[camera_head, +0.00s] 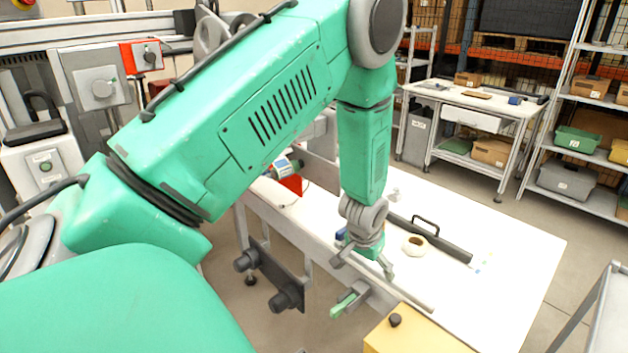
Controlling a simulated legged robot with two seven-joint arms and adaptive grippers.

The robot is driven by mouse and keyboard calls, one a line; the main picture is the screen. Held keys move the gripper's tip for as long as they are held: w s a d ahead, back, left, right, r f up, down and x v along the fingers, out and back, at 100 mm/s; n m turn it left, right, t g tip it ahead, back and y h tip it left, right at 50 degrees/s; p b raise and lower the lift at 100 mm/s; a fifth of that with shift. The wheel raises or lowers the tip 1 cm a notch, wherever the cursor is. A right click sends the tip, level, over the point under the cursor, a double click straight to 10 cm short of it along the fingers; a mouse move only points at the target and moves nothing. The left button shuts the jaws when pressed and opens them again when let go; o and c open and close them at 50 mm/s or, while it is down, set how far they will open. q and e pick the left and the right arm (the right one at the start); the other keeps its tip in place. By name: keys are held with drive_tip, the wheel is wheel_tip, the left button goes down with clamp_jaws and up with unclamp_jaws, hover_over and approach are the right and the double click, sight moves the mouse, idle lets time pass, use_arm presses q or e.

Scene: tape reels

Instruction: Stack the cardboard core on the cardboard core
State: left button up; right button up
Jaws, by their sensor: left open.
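One pale ring-shaped core (414,244) lies on the white table, just right of my left gripper. I cannot make out a second cardboard core; it may be hidden behind my arm or gripper. My left gripper (363,270) points down near the table's front edge with its fingers spread, and nothing shows between them. It is apart from the core in the picture; its height over the table is hard to tell. My right gripper is not in view.
A dark bar with a handle (432,240) lies behind the core. A yellow box with a black knob (415,335) stands in front of the table. A green-handled clamp (348,300) sits at the front edge. The table's right part (520,260) is mostly clear.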

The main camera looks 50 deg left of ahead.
use_arm(q)
drive_tip(key=s+d+f+m+g, duration=0.1)
drive_tip(key=s+d+f, duration=0.2)
drive_tip(key=s, duration=0.6)
drive_tip(key=s+d+f+m+h, duration=0.1)
drive_tip(key=s+d+f, duration=0.2)
drive_tip(key=s, duration=0.6)
drive_tip(key=s+d+f+m+g, duration=0.1)
drive_tip(key=s+d+f, duration=0.3)
drive_tip(key=s+d, duration=0.3)
drive_tip(key=s, duration=0.2)
drive_tip(key=shift+s+m+g, duration=0.3)
wheel_tip(320, 180, down, 6)
drive_tip(key=b, duration=0.6)
drive_tip(key=shift+w+f, duration=0.15)
drive_tip(key=shift+w, duration=0.05)
